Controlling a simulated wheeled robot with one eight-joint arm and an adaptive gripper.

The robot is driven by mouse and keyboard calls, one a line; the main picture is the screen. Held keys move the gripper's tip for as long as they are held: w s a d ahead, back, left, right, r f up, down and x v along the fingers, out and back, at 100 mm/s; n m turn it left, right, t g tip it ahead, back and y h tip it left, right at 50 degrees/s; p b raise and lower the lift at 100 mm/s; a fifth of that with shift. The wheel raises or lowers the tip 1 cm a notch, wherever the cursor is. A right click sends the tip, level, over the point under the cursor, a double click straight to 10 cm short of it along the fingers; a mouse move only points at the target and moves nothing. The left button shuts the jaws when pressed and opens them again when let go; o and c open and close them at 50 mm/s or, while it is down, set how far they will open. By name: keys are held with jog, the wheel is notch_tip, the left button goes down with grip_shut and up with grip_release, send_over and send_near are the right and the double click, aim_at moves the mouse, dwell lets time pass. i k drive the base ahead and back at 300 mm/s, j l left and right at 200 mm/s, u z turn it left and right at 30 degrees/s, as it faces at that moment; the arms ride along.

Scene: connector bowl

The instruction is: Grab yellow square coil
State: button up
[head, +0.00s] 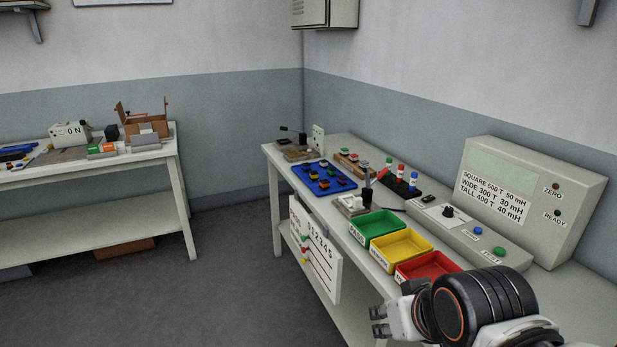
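A blue tray (338,186) lies on the right-hand bench and holds several small dark parts with coloured tops, some of them yellow. The parts are too small to tell which one is the yellow square coil. My gripper (378,321) is at the lower right, in front of the bench's near edge and well to the near side of the tray. Its two fingers point left and stand apart, with nothing seen between them. My wrist hides part of the bench.
Green (378,228), yellow (402,249) and red (428,267) bins line the bench's front edge, between my gripper and the tray. Behind them stand a button panel (465,232) and a large meter box (533,198). A numbered board (316,250) hangs in front. Another bench (95,175) stands left.

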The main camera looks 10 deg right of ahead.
aim_at(314, 175)
jog(key=i+j+z, duration=0.1)
jog(key=i+j, duration=0.35)
jog(key=j, duration=0.25)
jog(key=i+j+z, duration=0.15)
jog(key=j, duration=0.2)
jog(key=i+j, duration=0.25)
jog(key=i+j+z, duration=0.15)
jog(key=j, duration=0.35)
jog(key=i+z, duration=0.3)
jog(key=i, duration=0.95)
